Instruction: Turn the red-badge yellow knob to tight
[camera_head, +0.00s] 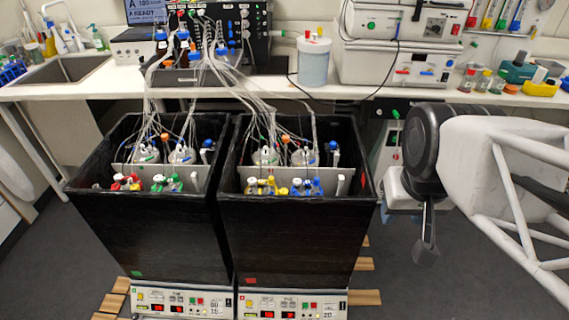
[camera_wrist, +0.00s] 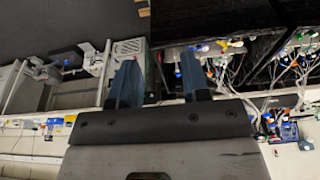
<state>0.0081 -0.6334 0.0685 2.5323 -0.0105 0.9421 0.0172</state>
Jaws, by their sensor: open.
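The right black shaker box (camera_head: 300,240) carries a small red badge (camera_head: 251,281) low on its front. Inside it, yellow knobs (camera_head: 268,187) sit in a cluster at the front left, beside blue ones (camera_head: 312,187). How tight any knob is cannot be made out. My gripper (camera_head: 426,245) hangs in the air to the right of this box, apart from it. In the wrist view my gripper (camera_wrist: 158,75) shows two separated dark blue fingers with nothing between them. The boxes lie at the upper right there, seen upside down.
The left black box (camera_head: 145,235) has a green badge (camera_head: 138,273) and holds red and green knobs. Tubes and cables (camera_head: 255,95) run from both boxes up to the bench (camera_head: 110,88). Floor between the right box and my arm is free.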

